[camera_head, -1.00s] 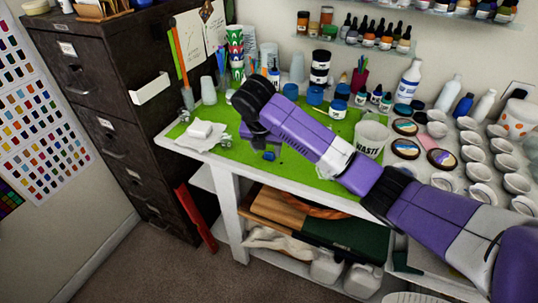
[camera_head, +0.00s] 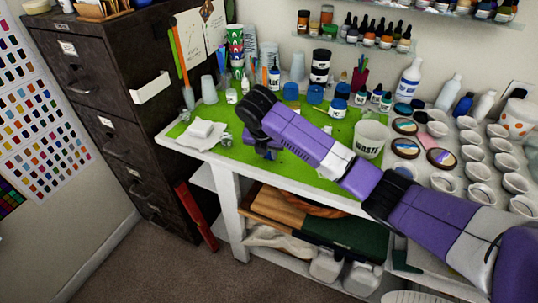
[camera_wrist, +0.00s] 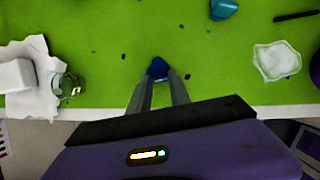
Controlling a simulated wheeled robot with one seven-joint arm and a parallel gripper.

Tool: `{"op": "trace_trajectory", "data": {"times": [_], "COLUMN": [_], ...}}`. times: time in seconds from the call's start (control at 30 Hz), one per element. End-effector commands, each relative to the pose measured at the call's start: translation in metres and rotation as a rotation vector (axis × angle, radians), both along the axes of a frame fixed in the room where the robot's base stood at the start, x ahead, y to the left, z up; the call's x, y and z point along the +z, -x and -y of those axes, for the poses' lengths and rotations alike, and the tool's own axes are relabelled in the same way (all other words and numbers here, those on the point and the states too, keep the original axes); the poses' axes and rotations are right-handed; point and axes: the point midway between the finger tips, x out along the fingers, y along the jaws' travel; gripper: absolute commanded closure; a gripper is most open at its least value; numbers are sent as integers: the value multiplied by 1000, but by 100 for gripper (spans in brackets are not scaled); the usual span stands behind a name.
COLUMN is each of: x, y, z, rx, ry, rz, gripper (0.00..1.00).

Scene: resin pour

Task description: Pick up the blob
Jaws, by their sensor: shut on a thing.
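The blob (camera_wrist: 157,67) is a small dark blue lump at the tips of my gripper's fingers in the wrist view. My gripper (camera_wrist: 160,78) is shut on it, with the two grey fingers close together over the green mat (camera_wrist: 110,50). In the head view my gripper (camera_head: 268,150) is low over the front part of the green mat, partly hidden under my purple wrist. The blob cannot be made out clearly there. Whether it touches the mat is hard to tell.
A larger blue piece (camera_wrist: 222,9) lies farther back. A clear glass (camera_wrist: 68,86) and white paper (camera_wrist: 28,75) are left; a crumpled clear piece (camera_wrist: 277,60) is right. Small blue specks dot the mat. The WASTE cup (camera_head: 370,138) and bottles stand right and behind.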

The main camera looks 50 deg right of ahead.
Motion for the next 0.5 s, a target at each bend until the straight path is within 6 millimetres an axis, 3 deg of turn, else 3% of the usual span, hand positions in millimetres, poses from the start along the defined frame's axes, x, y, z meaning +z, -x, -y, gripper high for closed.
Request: {"op": "trace_trajectory", "data": {"times": [0.27, 0.5], "x": [7, 39], "y": [-1, -2], "z": [0, 0], "rx": [0, 2], "ry": [1, 2], "rz": [2, 5], "gripper": [100, 100]}}
